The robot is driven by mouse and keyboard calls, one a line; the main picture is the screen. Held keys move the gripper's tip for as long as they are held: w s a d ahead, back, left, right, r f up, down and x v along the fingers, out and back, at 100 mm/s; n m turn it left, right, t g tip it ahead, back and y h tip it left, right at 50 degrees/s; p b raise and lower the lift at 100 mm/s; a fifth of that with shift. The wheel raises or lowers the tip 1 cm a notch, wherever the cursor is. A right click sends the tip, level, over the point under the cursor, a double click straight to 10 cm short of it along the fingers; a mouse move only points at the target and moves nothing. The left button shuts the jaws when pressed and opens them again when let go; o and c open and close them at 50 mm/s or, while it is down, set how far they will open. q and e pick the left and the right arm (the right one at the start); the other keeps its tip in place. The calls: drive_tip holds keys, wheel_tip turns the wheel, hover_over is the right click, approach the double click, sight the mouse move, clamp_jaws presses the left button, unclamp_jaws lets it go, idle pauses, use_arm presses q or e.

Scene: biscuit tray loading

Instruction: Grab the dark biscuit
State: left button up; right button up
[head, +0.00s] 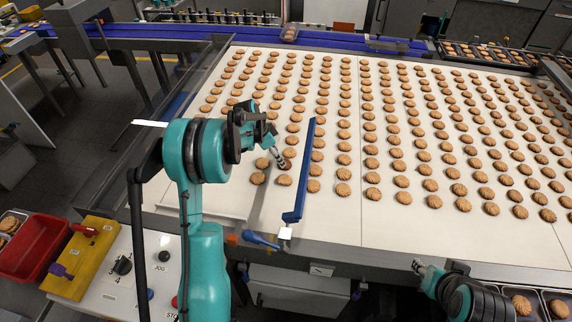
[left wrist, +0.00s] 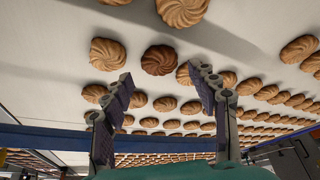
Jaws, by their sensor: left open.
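The dark biscuit (left wrist: 159,60) is round, ridged and a deeper brown than the biscuits around it. It lies flat on the white belt, just beyond and between the fingertips in the left wrist view. In the head view the dark biscuit (head: 285,165) is partly hidden by my left fingers. My left gripper (head: 279,156) reaches down over the belt's near left part; in the wrist view its fingers (left wrist: 156,76) are spread and empty. My right gripper (head: 418,266) is at the belt's front edge, away from the biscuits; its jaw state is unclear.
Rows of lighter biscuits (head: 371,178) cover the white belt (head: 335,222), some close beside the dark one. A blue bar (head: 302,170) stands just right of my left gripper. A red bin (head: 37,245) and yellow board (head: 80,260) are at left. Dark trays (head: 540,302) sit at lower right.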

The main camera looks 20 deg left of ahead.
use_arm(q)
drive_tip(key=b+x, duration=0.1)
drive_tip(key=x, duration=0.3)
drive_tip(key=shift+w+d+f, duration=0.1)
drive_tip(key=shift+f, duration=0.05)
drive_tip(key=c, duration=0.5)
